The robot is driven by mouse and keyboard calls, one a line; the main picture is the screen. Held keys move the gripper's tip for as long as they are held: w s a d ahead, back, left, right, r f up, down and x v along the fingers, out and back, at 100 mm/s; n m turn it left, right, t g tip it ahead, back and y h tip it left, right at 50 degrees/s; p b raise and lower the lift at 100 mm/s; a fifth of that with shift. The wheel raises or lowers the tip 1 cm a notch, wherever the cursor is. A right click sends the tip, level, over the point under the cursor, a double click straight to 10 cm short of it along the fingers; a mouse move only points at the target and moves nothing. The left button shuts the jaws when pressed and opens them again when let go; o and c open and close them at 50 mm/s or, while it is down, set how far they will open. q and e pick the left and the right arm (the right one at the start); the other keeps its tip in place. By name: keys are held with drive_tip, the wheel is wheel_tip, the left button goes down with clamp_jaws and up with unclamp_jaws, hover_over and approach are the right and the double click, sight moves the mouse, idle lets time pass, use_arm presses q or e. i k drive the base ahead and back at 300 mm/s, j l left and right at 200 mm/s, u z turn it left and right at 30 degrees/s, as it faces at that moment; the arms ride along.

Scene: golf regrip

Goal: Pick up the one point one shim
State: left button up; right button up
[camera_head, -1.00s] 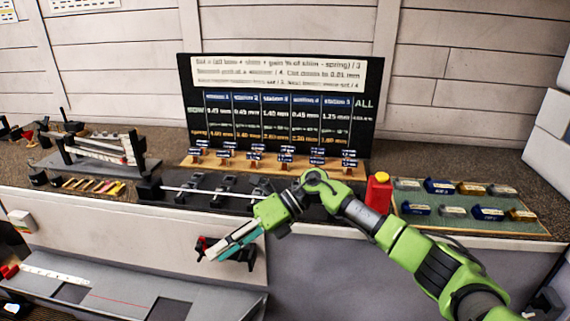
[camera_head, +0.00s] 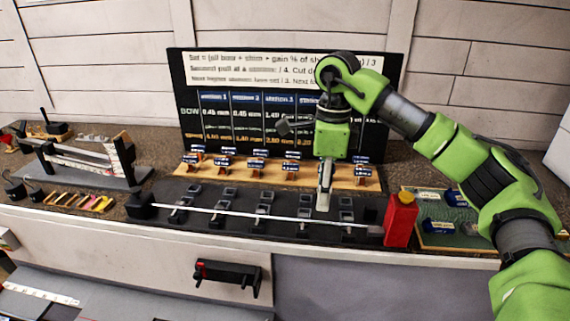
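My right gripper (camera_head: 323,207) points straight down over the back of the black bench fixture (camera_head: 232,222). Its fingers are seen edge-on, so I cannot tell whether they are open or shut, and no held object shows. Small shims with blue-and-white labels sit in pairs along a wooden strip (camera_head: 176,170) behind the fixture. One pair (camera_head: 291,165) is just left of the gripper and another pair (camera_head: 362,165) is to its right. The labels are too small to read, so I cannot tell which shim is one point one. The gripper hides part of the strip. My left gripper is out of view.
A thin white rod (camera_head: 232,213) lies across the fixture among several small clamps. A red bottle (camera_head: 400,220) stands at its right end, beside a green tray (camera_head: 440,238) of labelled blocks. A black board (camera_head: 184,110) rises behind the strip. A stand (camera_head: 88,165) is at left.

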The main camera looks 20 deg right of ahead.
sight(290, 167)
drive_tip(key=i+l, duration=0.1)
drive_tip(key=i, duration=0.4)
drive_tip(key=i+l, duration=0.15)
drive_tip(key=i, duration=0.4)
